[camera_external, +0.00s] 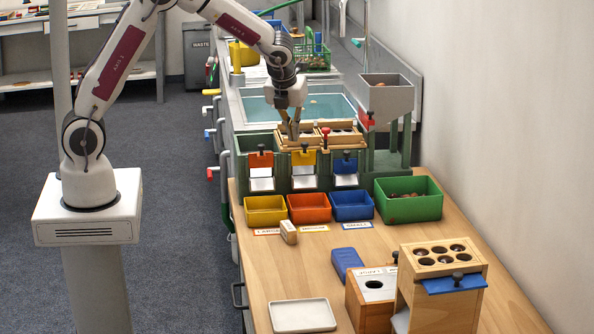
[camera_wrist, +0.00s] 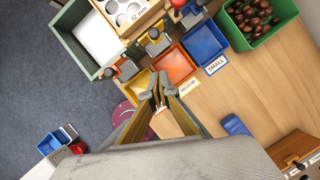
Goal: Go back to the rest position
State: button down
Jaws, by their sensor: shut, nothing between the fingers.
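My gripper (camera_external: 292,132) hangs from my raised arm, pointing down just in front of the wooden sieve frames on the green sorting stand (camera_external: 304,174). In the wrist view its two fingers (camera_wrist: 158,92) come together at the tips, with nothing held. From this angle I cannot tell the exact gap between the fingertips and the frames. A small wooden block (camera_external: 288,231) lies on the table in front of the bins, apart from the gripper.
Yellow (camera_external: 265,211), orange (camera_external: 309,208) and blue (camera_external: 352,206) bins stand before the stand. A green bin (camera_external: 408,207) holds chestnuts. A grey hopper (camera_external: 387,96) rises behind. A white tray (camera_external: 302,316), blue block (camera_external: 347,262) and wooden boxes (camera_external: 440,300) are nearer.

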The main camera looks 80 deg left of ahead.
jog(key=shift+s+d+r, duration=0.1)
jog(key=shift+d+r, duration=0.05)
jog(key=shift+r, duration=0.2)
jog(key=shift+n, duration=0.3)
jog(key=s+d+r+n+t+h, duration=0.1)
jog(key=s+d+r+n, duration=0.3)
jog(key=s+n, duration=0.3)
jog(key=s+d+r+n+t+h, duration=0.1)
jog(key=s+d+r+n, duration=0.3)
jog(key=s, duration=1)
jog(key=s+d+r+n+t+h, duration=0.1)
jog(key=s+d+r+n, duration=0.4)
jog(key=s+n, duration=0.5)
jog(key=shift+s+d+n+t+h, duration=0.3)
jog(key=shift+d+n+h, duration=0.2)
jog(key=shift+d+n, duration=0.6)
jog(key=shift+d, duration=0.2)
dwell(0.8)
